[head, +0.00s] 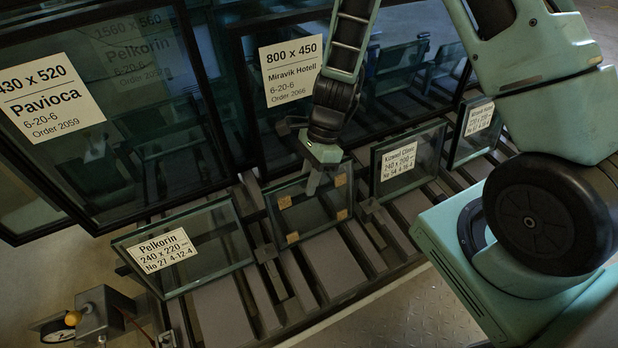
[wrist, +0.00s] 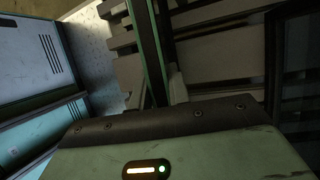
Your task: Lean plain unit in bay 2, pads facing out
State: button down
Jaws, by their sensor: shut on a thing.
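The plain unit (head: 312,222) is a small glass pane with a dark frame and no label. Four-cornered, it has tan pads (head: 292,237) near its corners, and they face the head camera. It stands in a slatted rack between the Pelkorin unit (head: 212,240) on the left and a labelled 240 x 200 unit (head: 425,160) on the right. My gripper (head: 314,182) is shut on the upper edge of the plain unit. In the wrist view the pane shows edge-on as a greenish strip (wrist: 146,50) by a fingertip (wrist: 176,88). Its exact contact with the rack is unclear.
Tall framed panes labelled Pavioca (head: 125,165) and Miravik Hotell (head: 255,125) stand close behind. Another small labelled unit (head: 468,145) stands farther right. Upright stops (head: 268,255) divide the slatted rack. Open floor (head: 400,315) lies in front.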

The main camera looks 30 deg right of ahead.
jog(key=c, duration=1.2)
grip_release()
jog(key=shift+c, duration=0.2)
jog(key=p+v, duration=0.7)
jog(key=v, duration=1)
jog(key=shift+r+p, duration=0.2)
jog(key=shift+p, duration=0.1)
jog(key=shift+w, duration=0.1)
